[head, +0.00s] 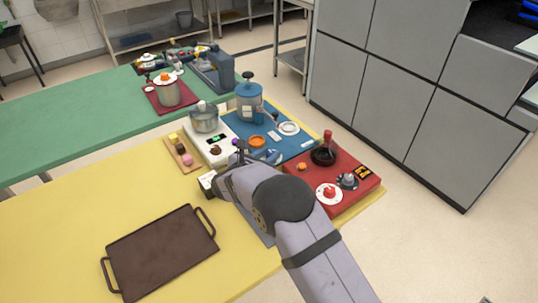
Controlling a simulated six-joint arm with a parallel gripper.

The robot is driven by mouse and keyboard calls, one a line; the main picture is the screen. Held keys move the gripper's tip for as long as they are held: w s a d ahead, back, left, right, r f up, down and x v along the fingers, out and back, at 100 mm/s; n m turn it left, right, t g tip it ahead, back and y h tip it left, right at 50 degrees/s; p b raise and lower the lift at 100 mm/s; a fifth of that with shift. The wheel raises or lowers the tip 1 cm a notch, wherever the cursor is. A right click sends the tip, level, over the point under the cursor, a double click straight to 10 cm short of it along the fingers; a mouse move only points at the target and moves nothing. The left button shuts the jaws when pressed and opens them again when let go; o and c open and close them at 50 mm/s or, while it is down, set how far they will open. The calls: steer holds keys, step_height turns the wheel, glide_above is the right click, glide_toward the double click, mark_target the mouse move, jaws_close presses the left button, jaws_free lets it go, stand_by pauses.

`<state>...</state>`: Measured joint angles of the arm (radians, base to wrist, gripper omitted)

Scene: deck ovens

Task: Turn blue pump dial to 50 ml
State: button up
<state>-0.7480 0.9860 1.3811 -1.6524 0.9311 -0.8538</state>
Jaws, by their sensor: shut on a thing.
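My gripper (250,154) is low at the mat's near edge, in front of the pump. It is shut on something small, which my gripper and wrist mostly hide. No dial scale or 50 ml mark is readable.
A white scale with a metal pot (204,118) stands close on the left.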

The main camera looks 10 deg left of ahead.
steer(key=shift+w+a+r+m+g+h+b, duration=0.15)
steer(key=shift+m+g+h+b, duration=0.25)
steer(key=shift+m+h, duration=0.35)
steer(key=shift+w+a+f+m+g+h+b, duration=0.1)
steer(key=shift+m+g+h+b, duration=0.25)
steer(key=shift+m+h, duration=0.35)
steer(key=shift+m+h+b, duration=0.25)
steer(key=shift+b, duration=0.2)
steer(key=shift+m+g+h+b, duration=0.4)
steer(key=shift+h+b, duration=0.1)
steer(key=shift+b, duration=0.1)
steer(key=shift+s, duration=0.1)
steer(key=o, duration=1)
steer(key=shift+s+a, duration=0.1)
steer(key=shift+a, duration=0.05)
steer(key=shift+b+v, duration=0.55)
steer(key=shift+v, duration=3)
